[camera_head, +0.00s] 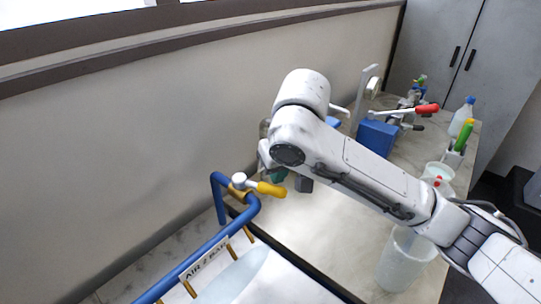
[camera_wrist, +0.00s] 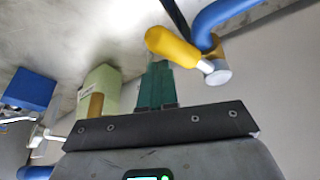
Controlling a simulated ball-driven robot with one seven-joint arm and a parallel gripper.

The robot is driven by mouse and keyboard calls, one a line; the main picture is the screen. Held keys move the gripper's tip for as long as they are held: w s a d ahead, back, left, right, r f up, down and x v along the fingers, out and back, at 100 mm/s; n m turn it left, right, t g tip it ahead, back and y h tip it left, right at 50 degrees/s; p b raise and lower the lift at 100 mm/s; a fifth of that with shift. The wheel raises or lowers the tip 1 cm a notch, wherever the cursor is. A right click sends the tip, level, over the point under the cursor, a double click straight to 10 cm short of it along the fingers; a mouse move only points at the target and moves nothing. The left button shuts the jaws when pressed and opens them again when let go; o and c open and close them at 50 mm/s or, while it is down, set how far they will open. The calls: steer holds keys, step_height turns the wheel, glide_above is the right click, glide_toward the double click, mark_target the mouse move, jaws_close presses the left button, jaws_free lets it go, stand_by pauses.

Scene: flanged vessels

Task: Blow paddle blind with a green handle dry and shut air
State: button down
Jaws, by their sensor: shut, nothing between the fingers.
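My gripper (camera_head: 278,175) is largely hidden behind my arm in the head view. In the wrist view its teal fingers (camera_wrist: 156,86) are together and empty. A yellow valve handle (camera_head: 271,189) sits on the blue air pipe (camera_head: 217,192), whose label reads "AIR 2 BAR" as far as I can tell. The handle shows just beyond and right of the fingertips in the wrist view (camera_wrist: 172,46), apart from them as far as I can see.
A blue block (camera_head: 376,139) and a red-handled fitting (camera_head: 427,109) stand at the back. A bottle (camera_head: 462,116) and white buckets (camera_head: 404,262) are at the right. A pale green block (camera_wrist: 100,88) is left of the fingers. A wall borders the bench's left.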

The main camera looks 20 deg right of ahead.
steer(key=shift+s+a, duration=0.15)
steer(key=shift+s, duration=0.2)
stand_by(0.3)
steer(key=shift+w, duration=0.1)
step_height(320, 180, up, 10)
steer(key=p, duration=0.2)
steer(key=shift+r, duration=0.2)
stand_by(0.3)
stand_by(0.4)
